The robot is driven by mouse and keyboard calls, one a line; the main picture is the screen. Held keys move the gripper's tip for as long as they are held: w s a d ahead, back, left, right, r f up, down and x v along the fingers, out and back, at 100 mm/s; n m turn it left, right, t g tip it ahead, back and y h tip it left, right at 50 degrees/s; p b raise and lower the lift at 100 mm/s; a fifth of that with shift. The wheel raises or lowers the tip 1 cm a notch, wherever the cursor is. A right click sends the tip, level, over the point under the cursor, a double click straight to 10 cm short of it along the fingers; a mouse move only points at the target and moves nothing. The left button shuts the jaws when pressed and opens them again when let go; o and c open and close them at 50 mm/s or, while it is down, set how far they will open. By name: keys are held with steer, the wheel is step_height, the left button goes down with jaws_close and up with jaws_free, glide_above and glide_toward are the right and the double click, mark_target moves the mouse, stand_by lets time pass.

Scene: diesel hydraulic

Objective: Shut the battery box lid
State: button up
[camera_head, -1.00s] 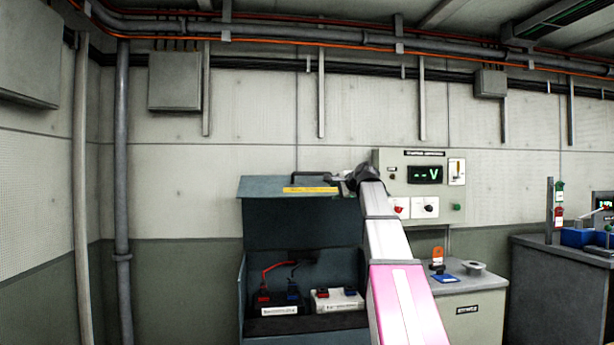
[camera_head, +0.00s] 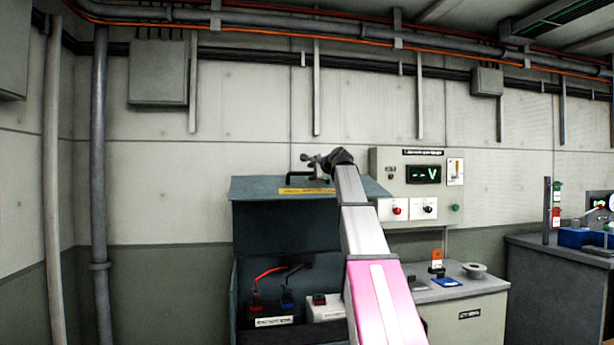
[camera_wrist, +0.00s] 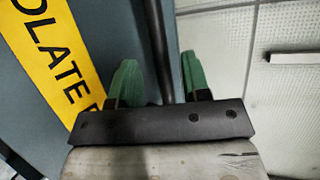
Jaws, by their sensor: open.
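The dark blue-grey battery box (camera_head: 238,285) stands against the wall with its lid (camera_head: 262,190) raised and its front open. The lid has a yellow label (camera_head: 306,191) and a dark bar handle (camera_head: 290,168) on top. My gripper (camera_head: 313,160) is at the handle, above the lid. In the wrist view, my gripper (camera_wrist: 159,78) is open, with one green finger on each side of the dark handle bar (camera_wrist: 160,35). The yellow label (camera_wrist: 60,50) lies left of the fingers. Whether a finger touches the bar I cannot tell.
Batteries (camera_head: 272,321) with red and black leads sit inside the box, partly behind my arm. A voltage panel (camera_head: 408,165) is on the wall to the right. A grey cabinet (camera_head: 465,310) with small items stands right of the box.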

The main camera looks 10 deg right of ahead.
mark_target(309, 173)
steer(key=shift+x, duration=1.95)
